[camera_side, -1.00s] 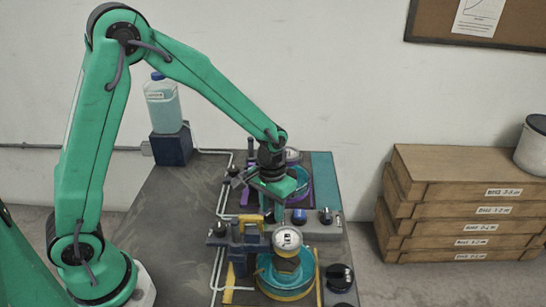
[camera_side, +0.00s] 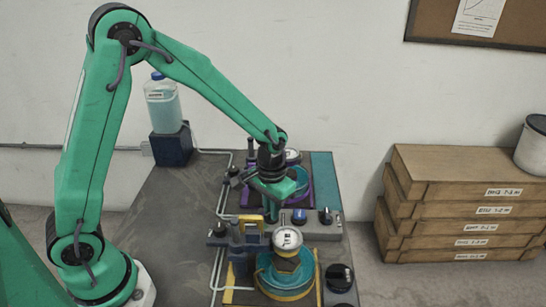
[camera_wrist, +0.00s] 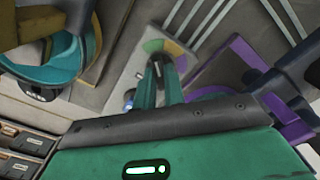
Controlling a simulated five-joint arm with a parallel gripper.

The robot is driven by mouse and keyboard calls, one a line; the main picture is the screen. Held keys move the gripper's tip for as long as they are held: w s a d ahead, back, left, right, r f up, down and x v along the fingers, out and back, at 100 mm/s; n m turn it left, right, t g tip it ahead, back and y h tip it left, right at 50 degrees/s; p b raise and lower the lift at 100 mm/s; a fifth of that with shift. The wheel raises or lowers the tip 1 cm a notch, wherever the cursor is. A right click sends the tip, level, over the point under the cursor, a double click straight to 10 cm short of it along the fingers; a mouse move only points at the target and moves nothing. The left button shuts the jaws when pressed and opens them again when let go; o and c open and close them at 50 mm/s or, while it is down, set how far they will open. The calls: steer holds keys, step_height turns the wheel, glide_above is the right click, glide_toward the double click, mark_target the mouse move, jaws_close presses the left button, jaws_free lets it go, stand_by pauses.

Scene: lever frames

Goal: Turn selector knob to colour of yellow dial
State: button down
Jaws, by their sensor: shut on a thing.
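My gripper (camera_side: 273,212) points down at the left part of the grey control panel (camera_side: 322,232). In the wrist view its two green fingers (camera_wrist: 160,68) are shut on the selector knob, which they mostly hide. Around the fingertips the panel carries a coloured arc (camera_wrist: 168,46) with green, yellow and purple parts. The knob's pointing direction cannot be told. In the side view a round white dial (camera_side: 287,239) stands over the teal vessel on the yellow base (camera_side: 240,290). Its reading is too small to tell.
A blue knob (camera_side: 299,216) and a black knob (camera_side: 325,216) sit on the panel, right of my gripper. A purple-based station (camera_side: 305,195) stands behind, with pale pipes (camera_side: 220,240) at left. A black round part (camera_side: 339,277) is at the front right.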

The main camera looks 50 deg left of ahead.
steer(key=m, duration=0.5)
steer(key=shift+m, duration=2.1)
steer(key=c, duration=1.5)
jaws_free()
steer(key=shift+r, duration=0.15)
steer(key=shift+r, duration=3.8)
